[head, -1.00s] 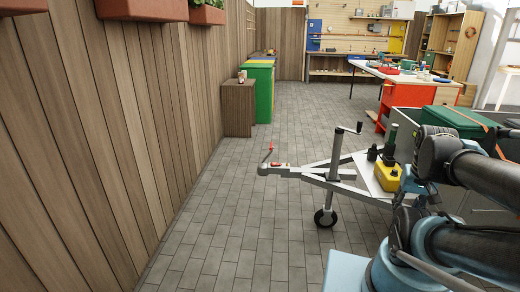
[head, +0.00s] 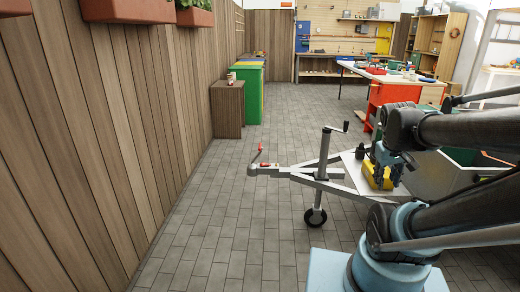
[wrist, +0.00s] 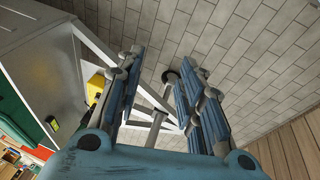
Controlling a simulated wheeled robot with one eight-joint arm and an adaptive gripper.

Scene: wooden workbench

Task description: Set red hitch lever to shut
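The red hitch lever (head: 258,153) stands raised at a slant above the coupler (head: 264,170) at the tip of the grey trailer drawbar (head: 335,187) in the head view. My gripper (head: 388,167) is in front of the trailer's front end, well to the right of the lever and partly over the yellow case. In the wrist view my gripper (wrist: 158,75) has its two blue fingers wide apart with nothing between them. The drawbar's bars and jack wheel (wrist: 169,77) show beyond the fingers there. I cannot make out the lever in the wrist view.
The jack post with its crank (head: 325,153) rises from the drawbar between my gripper and the lever. A yellow case (head: 376,178) sits on the trailer front. A wooden plank wall (head: 100,120) runs along the left. The paved floor left of the hitch is clear.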

